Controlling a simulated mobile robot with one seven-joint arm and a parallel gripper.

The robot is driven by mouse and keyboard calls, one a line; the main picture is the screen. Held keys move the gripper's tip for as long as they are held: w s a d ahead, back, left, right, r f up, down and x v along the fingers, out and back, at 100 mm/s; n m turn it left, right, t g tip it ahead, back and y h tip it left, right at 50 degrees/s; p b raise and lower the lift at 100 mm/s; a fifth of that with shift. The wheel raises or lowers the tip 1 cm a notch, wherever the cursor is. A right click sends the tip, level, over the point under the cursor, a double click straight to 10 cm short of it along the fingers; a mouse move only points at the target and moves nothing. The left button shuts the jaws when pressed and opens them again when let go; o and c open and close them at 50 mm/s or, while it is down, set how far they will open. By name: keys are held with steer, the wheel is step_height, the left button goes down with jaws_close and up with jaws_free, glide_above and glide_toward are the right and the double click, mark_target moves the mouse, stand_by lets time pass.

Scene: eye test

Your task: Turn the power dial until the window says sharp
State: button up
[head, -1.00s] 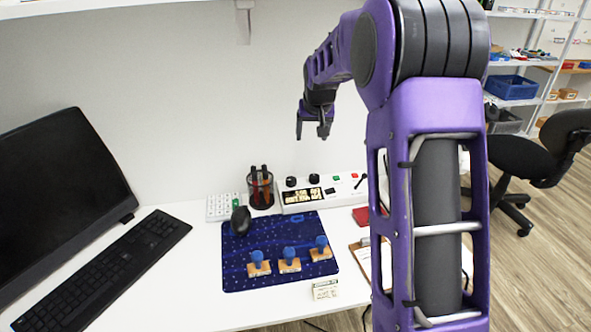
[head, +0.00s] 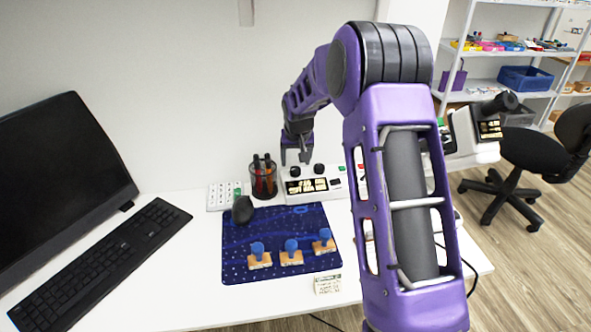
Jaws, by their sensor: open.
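A white control box (head: 336,184) stands at the back of the desk. It has two black dials, a left dial (head: 295,171) and a right dial (head: 319,169), and a dark window (head: 307,186) with pale lettering too small to read. I cannot tell which dial is the power dial. My gripper (head: 294,160) is open and empty, pointing down just above the left dial; I cannot tell whether it touches it. A white instrument (head: 464,136) at the right also has a dark window (head: 490,130) with unreadable pale marks. My arm hides the box's right end.
A pen cup (head: 263,183) stands just left of the box, with a black mouse (head: 242,210) in front. A blue mat (head: 235,262) carries several blue-knobbed wooden blocks. A monitor (head: 60,180) and keyboard (head: 100,262) fill the left. A small card (head: 327,284) lies at the front.

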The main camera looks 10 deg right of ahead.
mark_target(295, 169)
steer(key=shift+x, duration=2.4)
jaws_close()
